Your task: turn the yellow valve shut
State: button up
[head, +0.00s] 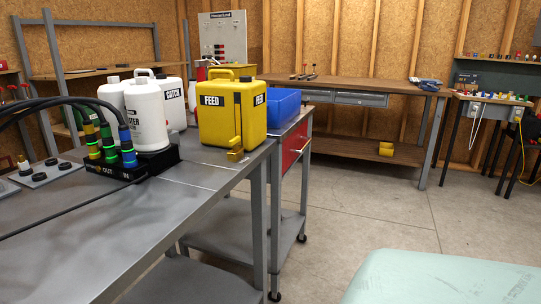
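A yellow canister (219,112) labelled FEED stands upright near the right edge of the grey metal bench (190,205). A small yellow lever-like part (236,155) sticks out low on its front; it looks like the yellow valve. At this size I cannot tell whether the valve is open or shut. My gripper is not in view.
White jugs (148,115) and a black block (130,172) with green-ringed connectors and black hoses stand left of the canister. A blue bin (284,103) sits behind right on a red-drawer cart (292,150).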

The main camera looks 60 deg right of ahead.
aim_at(233, 143)
jog(key=z, duration=1.45)
jog(key=i+l, duration=0.2)
jog(key=l, duration=0.15)
jog(key=i+l, duration=0.45)
jog(key=l, duration=0.3)
